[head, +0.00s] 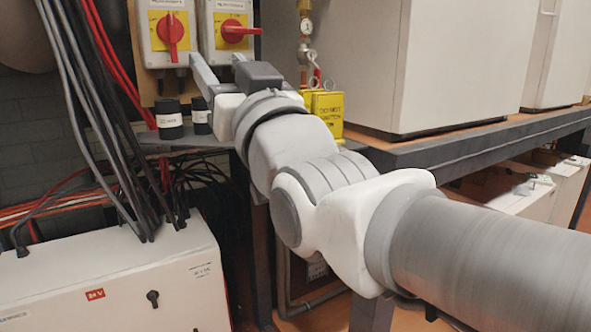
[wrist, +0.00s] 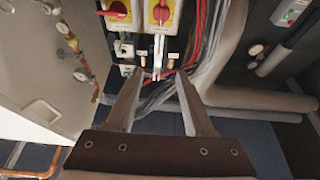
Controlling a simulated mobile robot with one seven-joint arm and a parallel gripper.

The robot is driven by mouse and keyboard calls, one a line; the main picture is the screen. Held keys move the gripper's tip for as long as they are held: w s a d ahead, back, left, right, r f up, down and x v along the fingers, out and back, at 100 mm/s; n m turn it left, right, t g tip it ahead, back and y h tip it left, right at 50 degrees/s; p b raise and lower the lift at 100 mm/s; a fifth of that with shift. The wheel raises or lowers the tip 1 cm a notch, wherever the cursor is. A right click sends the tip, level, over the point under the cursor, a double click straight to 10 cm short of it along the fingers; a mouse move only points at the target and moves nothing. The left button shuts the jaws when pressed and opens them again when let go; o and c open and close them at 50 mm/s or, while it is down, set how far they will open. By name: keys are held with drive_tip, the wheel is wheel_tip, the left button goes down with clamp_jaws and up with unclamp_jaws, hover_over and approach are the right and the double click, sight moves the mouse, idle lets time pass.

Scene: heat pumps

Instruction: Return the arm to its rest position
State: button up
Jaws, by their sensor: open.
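My gripper (head: 217,64) is raised in front of the two rotary switches in the head view. Its two grey fingers are spread apart, with nothing held between them. In the wrist view my gripper (wrist: 160,76) also shows open and empty, its fingers pointing toward the switch wall. My arm reaches in from the right edge of the head view, extended across the bench corner. The left red switch (head: 172,30) has its handle upright. The right red switch (head: 237,31) has its handle lying sideways. I cannot tell the exact gap between fingertips and switches.
Two dark canisters (head: 169,119) stand on a small shelf below the switches. A yellow lockout box (head: 327,106) sits near the bench corner. A large white cabinet (head: 400,60) stands on the bench. Cables (head: 95,120) hang at left above a white box (head: 115,285).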

drive_tip(key=w+d+f+m+g+h, duration=0.25)
drive_tip(key=d+f+h, duration=0.45)
drive_tip(key=f, duration=0.5)
drive_tip(key=s+d+f+m+g+h, duration=0.2)
drive_tip(key=s+d+f+g, duration=0.5)
drive_tip(key=f, duration=0.4)
drive_tip(key=s+d+f+m+g+h, duration=0.2)
drive_tip(key=s+d+f+g+h, duration=0.15)
drive_tip(key=s+d+f, duration=0.65)
wheel_tip(320, 180, up, 14)
drive_tip(key=w+a+p, duration=0.1)
drive_tip(key=p, duration=1.3)
drive_tip(key=shift+w+r+g+y+p, duration=0.15)
drive_tip(key=shift+w+g+y+p, duration=0.25)
drive_tip(key=shift+y, duration=0.05)
drive_tip(key=shift+n, duration=0.25)
